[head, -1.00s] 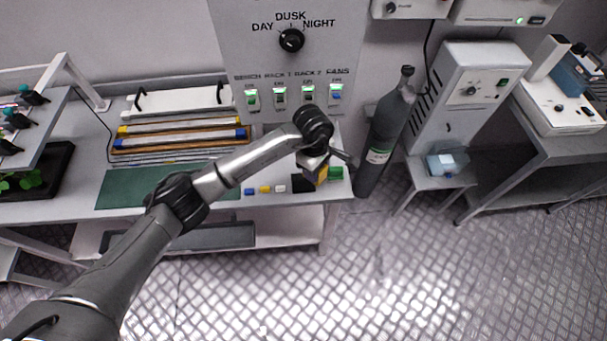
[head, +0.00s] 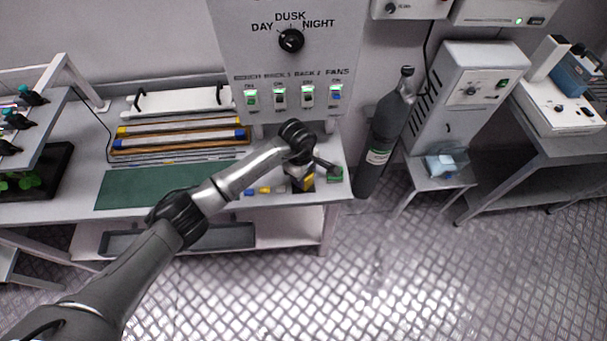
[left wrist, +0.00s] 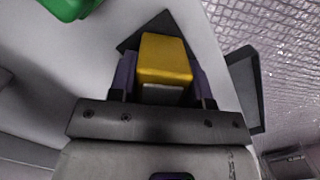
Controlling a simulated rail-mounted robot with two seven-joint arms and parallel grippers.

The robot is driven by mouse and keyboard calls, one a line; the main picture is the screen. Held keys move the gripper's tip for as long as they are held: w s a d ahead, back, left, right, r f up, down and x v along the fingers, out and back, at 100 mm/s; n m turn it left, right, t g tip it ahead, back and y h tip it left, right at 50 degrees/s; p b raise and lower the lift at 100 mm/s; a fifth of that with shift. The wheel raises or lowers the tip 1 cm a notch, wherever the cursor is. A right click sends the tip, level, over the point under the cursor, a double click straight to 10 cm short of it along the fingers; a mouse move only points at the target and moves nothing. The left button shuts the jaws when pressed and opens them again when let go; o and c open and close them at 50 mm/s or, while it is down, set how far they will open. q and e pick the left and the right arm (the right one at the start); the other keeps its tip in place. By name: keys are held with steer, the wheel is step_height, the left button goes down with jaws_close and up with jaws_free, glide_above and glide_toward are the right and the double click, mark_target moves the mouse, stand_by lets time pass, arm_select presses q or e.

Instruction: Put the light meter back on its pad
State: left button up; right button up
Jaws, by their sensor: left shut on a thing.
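The yellow light meter (left wrist: 165,60) is between the purple-sided fingers of my left gripper (left wrist: 165,85), which is shut on it. In the head view the light meter (head: 308,183) shows below the left gripper (head: 301,171), near the bench's front right corner. The dark pad (left wrist: 152,27) shows behind the meter in the left wrist view, and the meter hides part of it. Whether the meter touches the pad or hangs just above it I cannot tell. My right gripper is not in view.
A green object (head: 335,175) sits just right of the meter and also shows in the left wrist view (left wrist: 70,6). Small blue and yellow blocks (head: 265,190) lie to the left. A dark gas cylinder (head: 385,140) stands beyond the bench's right end. A green mat (head: 150,187) lies further left.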

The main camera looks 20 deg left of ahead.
arm_select(q)
steer(key=shift+f, duration=0.2)
steer(key=o, duration=1.1)
steer(key=shift+r, duration=0.1)
steer(key=shift+a+r, duration=0.1)
steer(key=shift+r, duration=0.35)
steer(key=r, duration=0.7)
steer(key=a+r, duration=0.1)
steer(key=r, duration=0.2)
steer(key=shift+w+a+r, duration=0.1)
steer(key=shift+w+r, duration=0.1)
steer(key=shift+w, duration=0.05)
steer(key=shift+r, duration=0.45)
